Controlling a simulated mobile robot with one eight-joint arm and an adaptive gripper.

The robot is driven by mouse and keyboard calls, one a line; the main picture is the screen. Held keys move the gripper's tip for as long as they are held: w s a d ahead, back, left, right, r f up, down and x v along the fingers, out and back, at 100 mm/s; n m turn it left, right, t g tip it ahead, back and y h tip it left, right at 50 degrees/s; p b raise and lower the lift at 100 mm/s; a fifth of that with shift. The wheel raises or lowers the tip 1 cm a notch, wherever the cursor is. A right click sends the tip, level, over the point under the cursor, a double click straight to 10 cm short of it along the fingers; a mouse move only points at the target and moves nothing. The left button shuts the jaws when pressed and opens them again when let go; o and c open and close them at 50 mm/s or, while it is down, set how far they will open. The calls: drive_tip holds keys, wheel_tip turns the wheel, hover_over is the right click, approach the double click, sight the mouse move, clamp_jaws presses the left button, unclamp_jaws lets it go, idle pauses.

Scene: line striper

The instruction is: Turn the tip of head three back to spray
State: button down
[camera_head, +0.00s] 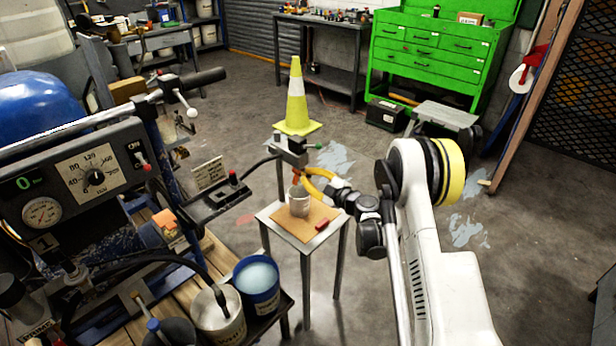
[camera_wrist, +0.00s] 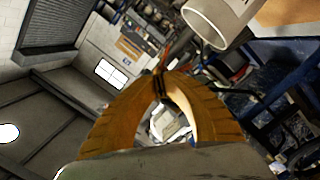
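The spray head (camera_head: 290,149), a grey block on the end of a dark hose, sticks out over a small stand. A small orange-red tip (camera_head: 296,174) shows just below it; which way it is turned is too small to tell. My gripper (camera_head: 303,177) reaches in from the right with its yellow fingers bowed and their ends drawn together at this tip. In the wrist view the finger ends (camera_wrist: 161,78) meet around a thin reddish and dark piece, mostly hidden between them. No number is readable on the head.
A grey cup (camera_head: 299,201) and a small red block (camera_head: 321,224) sit on the stand's brown board (camera_head: 284,219) below the gripper. Paint buckets (camera_head: 257,284) stand lower left. A yellow cone (camera_head: 296,100) stands behind.

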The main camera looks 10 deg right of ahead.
drive_tip(key=n, duration=0.3)
drive_tip(key=shift+n, duration=0.3)
drive_tip(key=shift+a+n+t, duration=0.1)
drive_tip(key=shift+n+t, duration=0.3)
drive_tip(key=shift+n, duration=0.7)
drive_tip(key=c, duration=1.5)
unclamp_jaws()
drive_tip(key=shift+w, duration=0.1)
drive_tip(key=shift+o, duration=0.2)
drive_tip(key=o, duration=0.6)
drive_tip(key=shift+v, duration=3.55)
